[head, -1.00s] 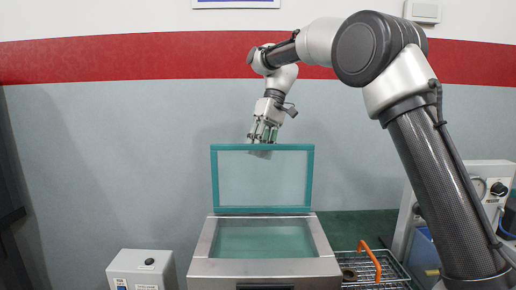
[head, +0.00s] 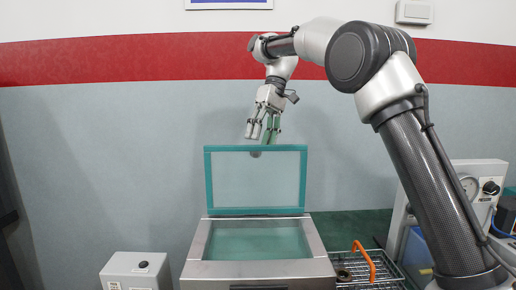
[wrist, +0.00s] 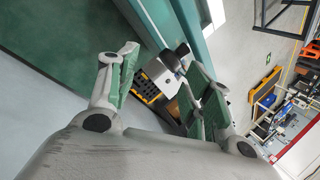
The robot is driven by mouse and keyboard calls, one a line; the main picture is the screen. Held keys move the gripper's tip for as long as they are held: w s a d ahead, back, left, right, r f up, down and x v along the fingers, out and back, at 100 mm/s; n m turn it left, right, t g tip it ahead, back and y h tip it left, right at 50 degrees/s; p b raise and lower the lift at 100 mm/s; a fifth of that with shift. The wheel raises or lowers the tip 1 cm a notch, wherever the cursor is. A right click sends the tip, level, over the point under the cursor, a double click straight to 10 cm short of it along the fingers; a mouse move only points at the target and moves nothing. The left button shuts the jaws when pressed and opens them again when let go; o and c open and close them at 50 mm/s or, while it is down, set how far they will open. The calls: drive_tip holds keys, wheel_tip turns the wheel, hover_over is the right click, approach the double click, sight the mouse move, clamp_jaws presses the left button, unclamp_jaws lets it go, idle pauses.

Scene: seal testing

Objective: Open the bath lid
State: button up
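The bath lid (head: 207,181), a clear panel in a teal frame, stands upright at the back of the steel bath (head: 320,268). The bath's top opening is uncovered and shows greenish inside. A dark round knob (head: 255,154) shows through the panel near the lid's top edge. In the wrist view a black knob (wrist: 174,58) on a pale block lies beyond and between the fingers. My gripper (head: 262,134) is just above the lid's top edge, fingers down, spread and empty. Its green-padded fingers also show apart in the wrist view (wrist: 160,80). Contact with the lid cannot be told.
A grey control box (head: 138,271) with a black button stands left of the bath. A wire rack (head: 352,270) with an orange handle (head: 364,262) is at the right. A machine with a gauge (head: 470,187) stands behind my arm. The wall behind is clear.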

drive_tip(key=shift+v, duration=1.4)
drive_tip(key=shift+a, duration=0.15)
drive_tip(key=shift+r, duration=0.1)
drive_tip(key=s+d+m+t, duration=0.5)
drive_tip(key=s+d, duration=1)
drive_tip(key=d, duration=0.4)
drive_tip(key=s+d+f+m+t+h, duration=0.1)
drive_tip(key=s+d+f, duration=0.4)
drive_tip(key=s, duration=0.3)
drive_tip(key=s+d+f+m+t+h, duration=0.1)
drive_tip(key=s+d+f+t+h, duration=0.1)
drive_tip(key=s+d+f, duration=0.3)
drive_tip(key=s+f, duration=0.2)
drive_tip(key=s, duration=0.2)
drive_tip(key=shift+s+d+f+m, duration=0.2)
drive_tip(key=shift+s+d+m, duration=0.1)
drive_tip(key=shift+d, duration=0.1)
